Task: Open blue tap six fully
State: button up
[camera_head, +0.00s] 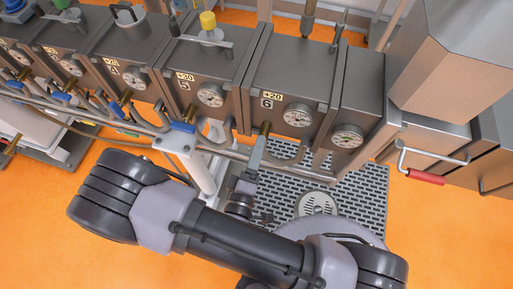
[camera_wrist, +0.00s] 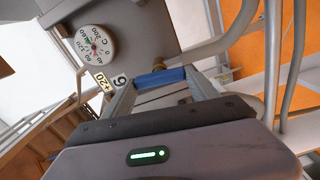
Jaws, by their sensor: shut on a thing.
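In the head view my gripper (camera_head: 256,155) reaches up to the brass fitting under unit 6 (camera_head: 285,85). There the blue handle is hidden by my gripper. I cannot tell how far the tap is turned.
Unit 5 (camera_head: 205,75) stands to the left with its own blue tap (camera_head: 183,127). Pipes run along the front below the units. A round dial (camera_wrist: 95,46) is close by in the wrist view. A red-handled lever (camera_head: 426,176) sticks out at the right.

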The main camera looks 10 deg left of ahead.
jog(key=shift+n+p, duration=0.3)
jog(key=shift+n, duration=0.6)
jog(key=o, duration=1.4)
jog(key=shift+c, duration=0.2)
